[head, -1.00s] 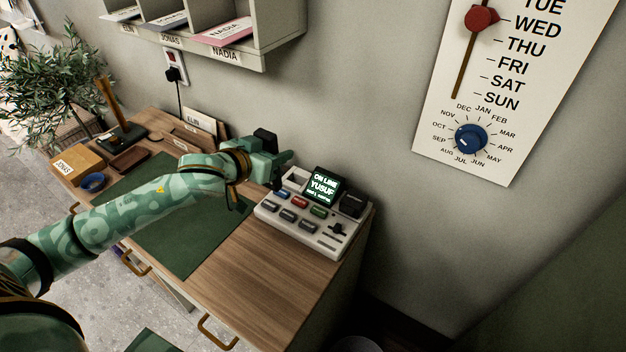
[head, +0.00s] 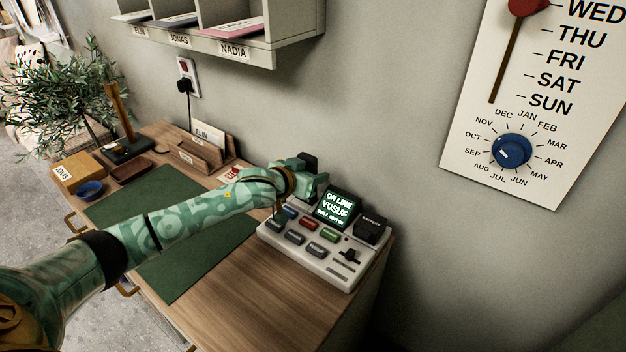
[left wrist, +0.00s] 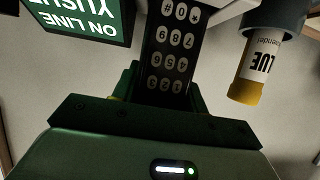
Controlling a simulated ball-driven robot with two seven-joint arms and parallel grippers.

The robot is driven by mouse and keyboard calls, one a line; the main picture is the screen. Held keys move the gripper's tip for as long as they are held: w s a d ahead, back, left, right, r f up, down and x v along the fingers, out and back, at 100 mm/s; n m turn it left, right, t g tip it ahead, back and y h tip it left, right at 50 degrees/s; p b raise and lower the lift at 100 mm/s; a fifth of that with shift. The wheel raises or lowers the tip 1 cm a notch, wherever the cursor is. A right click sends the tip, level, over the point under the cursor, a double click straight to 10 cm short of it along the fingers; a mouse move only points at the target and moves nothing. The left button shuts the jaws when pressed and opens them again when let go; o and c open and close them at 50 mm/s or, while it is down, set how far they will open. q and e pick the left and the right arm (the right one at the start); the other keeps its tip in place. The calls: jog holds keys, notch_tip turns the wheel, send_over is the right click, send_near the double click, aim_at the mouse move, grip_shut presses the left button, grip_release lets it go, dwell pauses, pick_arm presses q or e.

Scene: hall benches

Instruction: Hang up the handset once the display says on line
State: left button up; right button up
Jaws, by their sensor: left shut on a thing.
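The pale console (head: 315,262) stands at the right end of the desk. My left gripper (head: 312,186) is at the console's back left, beside the display. In the left wrist view it is shut on the black handset (left wrist: 172,45), whose number keys face the camera. In the head view my gripper and arm mostly hide the handset and the console's left back corner. I cannot tell whether the handset touches the console. My right gripper is not in view.
A battery block (head: 371,228) and coloured buttons are on the console. A green mat (head: 200,260) covers the desk's middle. A letter holder (head: 196,154) stands behind my arm. A wall board with a blue dial (head: 511,151) is at right. The front right desktop is clear.

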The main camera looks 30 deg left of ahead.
pick_arm(q)
jog(key=shift+f, duration=0.2)
jog(key=o, duration=1.1)
jog(key=shift+f, duration=0.15)
jog(key=shift+o, duration=0.2)
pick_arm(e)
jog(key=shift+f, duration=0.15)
pick_arm(q)
jog(key=shift+s+r+p, duration=0.2)
jog(key=shift+r+p, duration=0.1)
jog(key=shift+p, duration=0.05)
jog(key=p+v, duration=0.4)
jog(key=v, duration=0.7)
jog(key=shift+s+p, duration=0.3)
jog(key=shift+p, duration=0.1)
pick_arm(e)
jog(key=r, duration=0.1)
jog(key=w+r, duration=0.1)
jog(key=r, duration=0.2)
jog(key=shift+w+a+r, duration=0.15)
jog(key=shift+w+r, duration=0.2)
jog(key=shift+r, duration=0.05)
pick_arm(q)
jog(key=shift+a, duration=0.1)
